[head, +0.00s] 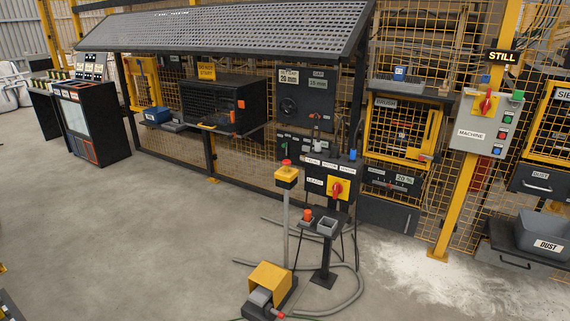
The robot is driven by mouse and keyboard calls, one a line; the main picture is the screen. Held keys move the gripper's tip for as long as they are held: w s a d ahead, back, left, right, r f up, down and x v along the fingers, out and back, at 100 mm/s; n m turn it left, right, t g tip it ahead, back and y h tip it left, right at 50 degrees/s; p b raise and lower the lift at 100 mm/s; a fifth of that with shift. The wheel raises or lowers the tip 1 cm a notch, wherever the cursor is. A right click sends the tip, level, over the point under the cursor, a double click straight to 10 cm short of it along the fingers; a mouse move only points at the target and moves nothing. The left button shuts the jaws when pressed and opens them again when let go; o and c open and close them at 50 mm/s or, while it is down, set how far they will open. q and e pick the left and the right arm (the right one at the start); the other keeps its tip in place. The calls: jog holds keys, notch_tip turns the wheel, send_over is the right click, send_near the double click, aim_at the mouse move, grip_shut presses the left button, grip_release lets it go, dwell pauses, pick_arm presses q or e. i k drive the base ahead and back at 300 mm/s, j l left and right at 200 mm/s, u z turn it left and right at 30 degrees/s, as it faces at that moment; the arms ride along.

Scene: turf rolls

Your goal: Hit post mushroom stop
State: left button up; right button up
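The post mushroom stop (286,163) is a red button on top of a yellow box (286,178). The box stands on a slim grey post (286,225) in the middle of the head view. The post is upright, and its foot is hidden behind a yellow-hooded foot pedal (269,281). I cannot tell whether the button is pressed in. Neither of my grippers is in view.
Right of the post, a dark control box with a red rotary switch (336,188) stands near a small pedestal (325,248). A grey hose (345,300) lies on the floor there. White powder (430,275) covers floor at right. Open concrete floor (130,240) lies left.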

aim_at(286, 162)
jog(key=u, duration=0.45)
jog(key=i+l+u, duration=0.2)
jog(key=u, duration=0.2)
jog(key=i+l+u, duration=0.1)
jog(key=l+u, duration=0.65)
jog(key=i+l+u, duration=0.1)
jog(key=l, duration=0.95)
jog(key=i+l+u, duration=0.15)
jog(key=l, duration=0.9)
jog(key=k+j, duration=0.05)
